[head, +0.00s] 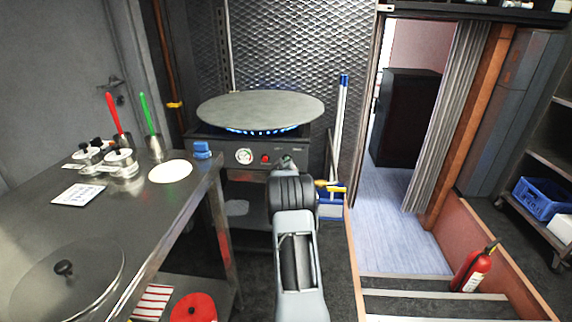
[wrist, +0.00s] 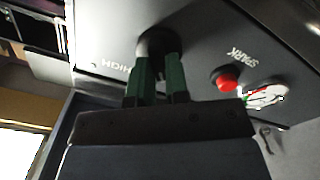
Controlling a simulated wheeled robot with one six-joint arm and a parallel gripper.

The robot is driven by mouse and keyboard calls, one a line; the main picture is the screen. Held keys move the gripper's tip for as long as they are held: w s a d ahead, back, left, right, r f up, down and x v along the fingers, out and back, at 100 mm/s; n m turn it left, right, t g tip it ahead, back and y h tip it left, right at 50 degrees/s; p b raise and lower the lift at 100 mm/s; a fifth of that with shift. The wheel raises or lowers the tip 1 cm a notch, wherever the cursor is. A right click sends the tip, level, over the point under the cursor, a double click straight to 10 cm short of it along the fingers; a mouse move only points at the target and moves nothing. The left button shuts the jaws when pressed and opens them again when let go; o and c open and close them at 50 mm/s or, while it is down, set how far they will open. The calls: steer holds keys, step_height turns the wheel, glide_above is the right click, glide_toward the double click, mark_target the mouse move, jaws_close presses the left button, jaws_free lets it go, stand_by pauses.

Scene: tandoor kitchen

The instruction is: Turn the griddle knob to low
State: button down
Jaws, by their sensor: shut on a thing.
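The round griddle (head: 260,106) sits over blue flames on a dark burner unit (head: 212,137). In the wrist view, the dark griddle knob (wrist: 160,40) stands on the unit's front panel, with the label HIGH beside it. My gripper (wrist: 160,62) has its two green fingers shut on the knob from either side. The knob's pointer is hidden, so its setting cannot be read. In the head view, my arm reaches the panel's right part, and my gripper (head: 286,163) mostly covers the knob there.
A red SPARK button (wrist: 228,83) and a round gauge (wrist: 264,97) sit beside the knob. A steel table (head: 130,215) with pots and utensils stands at left. Blue-handled poles (head: 342,110) lean right of the unit. A fire extinguisher (head: 474,268) stands by the steps at right.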

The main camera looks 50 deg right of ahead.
steer(key=c, duration=1.1)
jaws_free()
steer(key=shift+a, duration=0.1)
steer(key=p+v, duration=0.1)
steer(key=v, duration=1.2)
steer(key=shift+s+a, duration=0.25)
